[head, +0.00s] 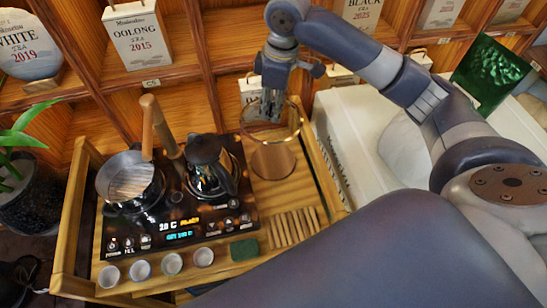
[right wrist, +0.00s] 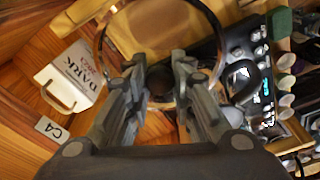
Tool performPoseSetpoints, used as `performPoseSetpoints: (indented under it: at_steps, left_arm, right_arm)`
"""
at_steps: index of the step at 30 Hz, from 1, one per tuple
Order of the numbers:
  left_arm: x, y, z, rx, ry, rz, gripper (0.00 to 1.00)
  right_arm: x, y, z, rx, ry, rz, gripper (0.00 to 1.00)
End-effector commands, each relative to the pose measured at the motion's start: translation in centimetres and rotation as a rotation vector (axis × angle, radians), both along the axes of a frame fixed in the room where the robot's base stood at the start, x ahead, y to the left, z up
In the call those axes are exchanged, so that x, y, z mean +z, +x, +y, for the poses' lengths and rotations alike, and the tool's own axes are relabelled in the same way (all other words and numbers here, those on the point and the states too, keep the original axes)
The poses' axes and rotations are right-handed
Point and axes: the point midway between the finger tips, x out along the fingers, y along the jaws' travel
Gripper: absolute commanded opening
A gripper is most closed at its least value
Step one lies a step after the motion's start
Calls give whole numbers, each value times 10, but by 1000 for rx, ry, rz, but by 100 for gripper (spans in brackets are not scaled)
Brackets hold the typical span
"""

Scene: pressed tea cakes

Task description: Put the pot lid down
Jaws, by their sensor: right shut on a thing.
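The pot lid (head: 291,136) is a clear glass disc with a thin gold-brown rim. My right gripper (head: 266,108) points down and is shut on its dark knob. In the right wrist view, the knob (right wrist: 160,82) sits between the fingertips of the gripper (right wrist: 160,80), with the round rim beyond. In the head view the lid shows in front of a round wooden block (head: 272,161); I cannot tell whether they touch. An open metal pot (head: 112,187) with a wooden handle stands on the left burner. My left gripper is not in view.
A black kettle (head: 208,157) stands on the right burner of the cooktop (head: 180,220). Several small cups (head: 171,263), a green block (head: 244,249) and wooden sticks (head: 292,227) lie along the tray's front. Shelves with tea packages (head: 138,42) rise behind.

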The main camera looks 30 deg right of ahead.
Motion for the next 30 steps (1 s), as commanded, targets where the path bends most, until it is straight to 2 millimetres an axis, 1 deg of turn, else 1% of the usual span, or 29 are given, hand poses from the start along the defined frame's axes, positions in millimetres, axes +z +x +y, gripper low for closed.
performPoseSetpoints:
  at_steps: [2,5,8,9,15,18,25,30]
  left_arm:
    - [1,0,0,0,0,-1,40]
    - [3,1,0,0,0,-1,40]
    - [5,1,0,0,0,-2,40]
    - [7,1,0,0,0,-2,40]
    - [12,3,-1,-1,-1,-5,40]
    - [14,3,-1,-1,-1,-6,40]
    - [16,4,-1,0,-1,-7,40]
    - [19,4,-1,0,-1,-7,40]
  right_arm:
    - [-5,-1,-2,12,-2,0,0]
    - [-19,-2,-3,17,-3,4,0]
    - [-42,-3,-4,17,-4,6,0]
    - [-53,-3,-3,16,-4,8,0]
    - [-105,-3,-3,15,-3,6,0]
    - [-123,-2,-3,17,-3,3,0]
    - [-144,-2,-2,17,-2,1,0]
    - [-171,-2,-3,16,-3,1,0]
